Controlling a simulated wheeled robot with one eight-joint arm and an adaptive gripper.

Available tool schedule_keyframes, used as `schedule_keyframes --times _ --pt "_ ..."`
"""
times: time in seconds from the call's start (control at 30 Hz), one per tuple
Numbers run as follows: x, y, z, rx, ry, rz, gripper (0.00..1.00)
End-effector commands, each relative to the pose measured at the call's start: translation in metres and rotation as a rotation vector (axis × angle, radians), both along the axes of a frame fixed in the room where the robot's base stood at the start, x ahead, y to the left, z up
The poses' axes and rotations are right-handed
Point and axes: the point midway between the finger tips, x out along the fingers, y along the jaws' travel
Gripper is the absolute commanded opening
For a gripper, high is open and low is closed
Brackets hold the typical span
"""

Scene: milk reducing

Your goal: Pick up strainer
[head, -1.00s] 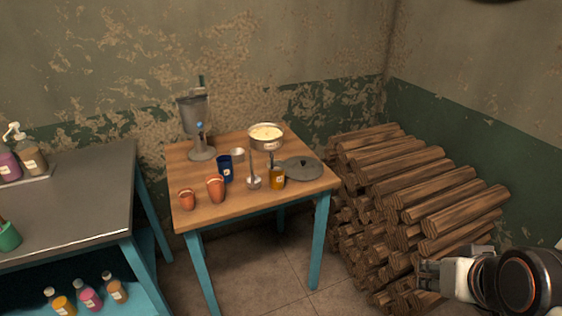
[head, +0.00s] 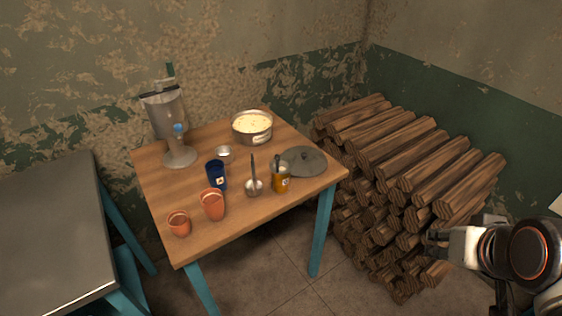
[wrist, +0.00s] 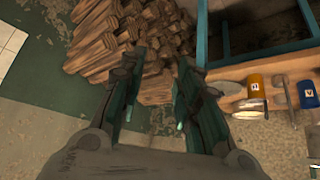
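A small shiny metal bowl (head: 223,152) sits farther back. I cannot tell for certain which of them is the strainer. My gripper (head: 436,240) is at the right in the head view, in front of the log pile and well apart from the table. In the wrist view my gripper (wrist: 160,68) has its fingers spread, with nothing between them.
The wooden table (head: 235,218) also holds a pot of pale liquid (head: 252,126), a grey lid (head: 304,162), an orange jar (head: 281,181), a blue cup (head: 216,175), clay cups (head: 212,205) and a metal machine (head: 172,130). Logs (head: 400,170) fill the right; a metal counter (head: 50,230) stands left.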

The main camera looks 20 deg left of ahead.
Motion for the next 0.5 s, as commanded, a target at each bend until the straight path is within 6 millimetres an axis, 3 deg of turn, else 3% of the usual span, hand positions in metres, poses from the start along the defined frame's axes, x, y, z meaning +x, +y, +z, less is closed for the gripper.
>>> schedule_keyframes --times 0.5 --pt "0.03 0.028 0.006 0.062 0.037 0.114 0.31"
